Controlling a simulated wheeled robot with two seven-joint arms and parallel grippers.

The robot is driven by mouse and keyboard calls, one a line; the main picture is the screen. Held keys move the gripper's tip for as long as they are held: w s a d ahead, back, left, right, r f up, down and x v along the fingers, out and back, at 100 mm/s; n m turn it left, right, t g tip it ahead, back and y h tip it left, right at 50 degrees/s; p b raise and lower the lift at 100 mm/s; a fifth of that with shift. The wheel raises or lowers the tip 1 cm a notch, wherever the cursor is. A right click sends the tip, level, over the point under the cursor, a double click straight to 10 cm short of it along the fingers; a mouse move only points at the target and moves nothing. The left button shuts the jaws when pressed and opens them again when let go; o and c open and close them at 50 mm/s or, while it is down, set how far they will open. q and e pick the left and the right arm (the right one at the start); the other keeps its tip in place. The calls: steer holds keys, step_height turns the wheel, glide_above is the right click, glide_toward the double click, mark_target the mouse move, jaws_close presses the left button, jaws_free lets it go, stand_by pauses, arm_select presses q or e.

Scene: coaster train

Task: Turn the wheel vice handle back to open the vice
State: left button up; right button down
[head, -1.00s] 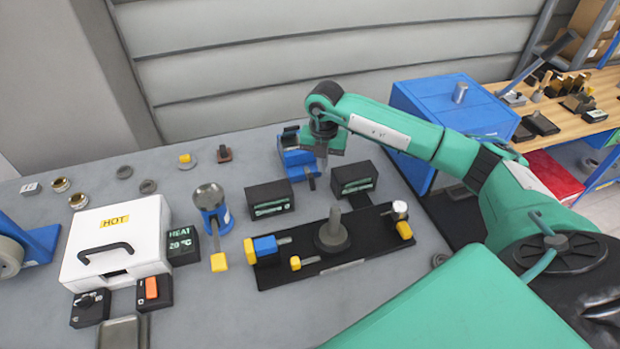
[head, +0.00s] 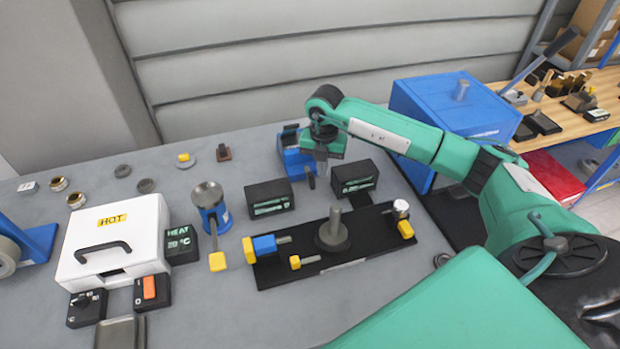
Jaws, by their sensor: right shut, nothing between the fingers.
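A small blue vice (head: 295,163) stands at the back of the grey bench, partly hidden by my right gripper and wrist. A short dark upright piece (head: 311,178), which may be its handle, shows at its front right. My right gripper (head: 321,172) points down just beside this piece, shut and empty. I cannot tell whether the gripper touches it. The gap between the vice jaws is hidden. My left gripper is not in view.
Two black display boxes (head: 269,199) (head: 353,178) stand close in front of the vice. A black fixture plate (head: 380,241) with a grey post and yellow-tipped clamps lies nearer. A blue cabinet (head: 455,115) is at right. A white HOT box (head: 115,240) is at left.

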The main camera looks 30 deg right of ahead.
steer(key=shift+f, duration=0.25)
steer(key=shift+w+a, duration=0.15)
steer(key=shift+a, duration=0.65)
steer(key=shift+a, duration=0.3)
steer(key=shift+w+a, duration=0.15)
steer(key=shift+a, duration=0.15)
steer(key=shift+d+r+p, duration=0.15)
steer(key=shift+r+p, duration=2.15)
steer(key=shift+r, duration=1.8)
steer(key=shift+f, duration=0.1)
